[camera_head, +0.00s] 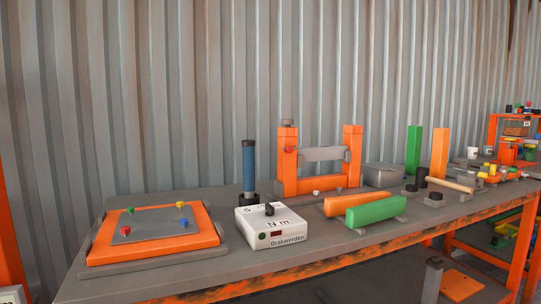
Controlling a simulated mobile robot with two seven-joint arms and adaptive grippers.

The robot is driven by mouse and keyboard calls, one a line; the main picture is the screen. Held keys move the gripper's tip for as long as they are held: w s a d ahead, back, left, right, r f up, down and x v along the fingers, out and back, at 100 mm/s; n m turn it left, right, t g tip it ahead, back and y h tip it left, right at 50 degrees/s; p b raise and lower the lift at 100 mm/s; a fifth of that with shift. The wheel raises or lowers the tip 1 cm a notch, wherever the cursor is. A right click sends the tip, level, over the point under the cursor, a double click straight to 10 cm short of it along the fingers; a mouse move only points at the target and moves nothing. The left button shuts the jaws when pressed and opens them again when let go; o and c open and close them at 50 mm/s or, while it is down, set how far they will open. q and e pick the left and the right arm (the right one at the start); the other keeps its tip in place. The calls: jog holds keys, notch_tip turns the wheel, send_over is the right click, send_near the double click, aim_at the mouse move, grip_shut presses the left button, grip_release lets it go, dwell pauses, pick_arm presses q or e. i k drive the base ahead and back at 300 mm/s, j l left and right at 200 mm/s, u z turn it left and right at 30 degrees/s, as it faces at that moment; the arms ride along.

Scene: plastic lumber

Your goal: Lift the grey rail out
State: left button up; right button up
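A grey bar (323,154), which looks like the grey rail, lies level across the upright orange frame (289,165), between its two posts. The frame stands at the back of the grey workbench (150,284). A dark knob sits on top of the frame's left post, and a small red knob shows on that post's side. The bar's ends are partly covered by the posts, so I cannot tell how it is held. Neither of my grippers is in view.
A white box (273,235) with a black knob and a blue cylinder (249,166) stand left of the frame. Orange (355,203) and green (376,211) bars lie in front. An orange board (110,251) lies left. Upright green (413,150) and orange (440,152) bars stand right.

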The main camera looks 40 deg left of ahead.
aim_at(311, 154)
jog(key=j+u, duration=0.1)
jog(key=u, duration=0.9)
jog(key=i+l+u, duration=0.2)
jog(key=l, duration=0.35)
jog(key=i+l+u, duration=0.2)
jog(key=l, duration=0.35)
jog(key=l+u, duration=0.15)
jog(key=l, duration=0.4)
jog(key=l+u, duration=0.2)
jog(key=l, duration=0.4)
jog(key=k+l+u, duration=0.2)
jog(key=l, duration=0.15)
jog(key=l+u, duration=0.15)
jog(key=l, duration=0.2)
jog(key=k+l+u, duration=0.2)
jog(key=l, duration=0.15)
jog(key=i, duration=0.1)
